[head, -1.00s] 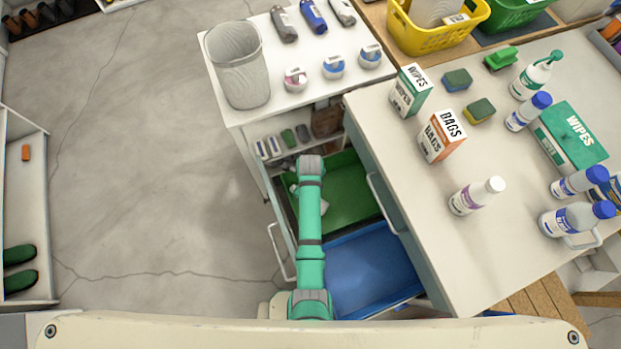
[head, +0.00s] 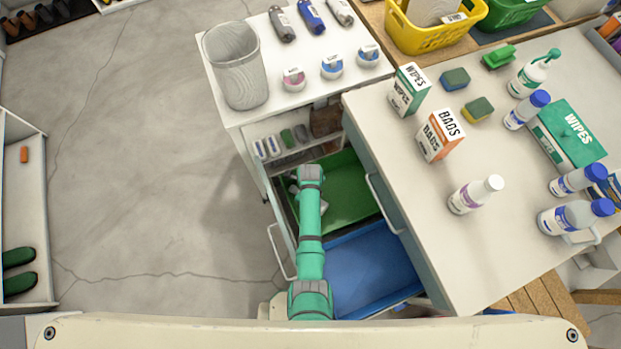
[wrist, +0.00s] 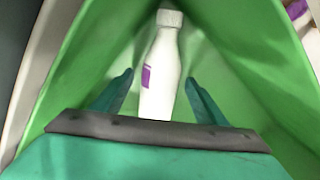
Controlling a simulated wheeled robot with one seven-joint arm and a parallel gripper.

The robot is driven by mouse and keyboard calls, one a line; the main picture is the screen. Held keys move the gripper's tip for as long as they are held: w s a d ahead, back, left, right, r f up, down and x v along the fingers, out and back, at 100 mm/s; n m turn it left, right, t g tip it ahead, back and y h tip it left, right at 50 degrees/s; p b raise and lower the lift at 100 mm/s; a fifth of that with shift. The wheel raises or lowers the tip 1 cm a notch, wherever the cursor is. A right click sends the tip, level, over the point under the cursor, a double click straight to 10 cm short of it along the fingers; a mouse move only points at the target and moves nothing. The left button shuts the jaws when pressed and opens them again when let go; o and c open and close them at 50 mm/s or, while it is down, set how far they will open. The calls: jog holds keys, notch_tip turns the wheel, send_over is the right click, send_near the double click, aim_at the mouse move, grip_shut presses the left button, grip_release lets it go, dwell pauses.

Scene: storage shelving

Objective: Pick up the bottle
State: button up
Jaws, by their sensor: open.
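In the wrist view a white bottle (wrist: 160,75) with a purple label patch and a white cap lies in the green bin. My gripper (wrist: 158,85) is open, with one teal finger on each side of the bottle's lower part. In the head view my arm reaches into the green bin (head: 345,195), and a small white part of the bottle (head: 321,209) shows beside the arm. A similar white bottle with a purple label (head: 476,195) stands on the counter.
The green bin's walls (wrist: 240,50) rise close on both sides of my gripper. A blue bin (head: 370,270) sits beside it in the open drawer. The counter holds a bags box (head: 440,135), a wipes box (head: 408,90), sponges and several bottles. Open floor lies left.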

jog(key=c, duration=1.2)
jog(key=shift+r, duration=0.15)
notch_tip(320, 180, up, 18)
jog(key=w+r+n, duration=0.1)
jog(key=w+n, duration=0.2)
jog(key=n, duration=0.9)
jog(key=w+r+n, duration=0.1)
jog(key=w+n, duration=0.2)
jog(key=n, duration=0.9)
jog(key=shift+w+d+n, duration=0.2)
jog(key=shift+n, duration=0.2)
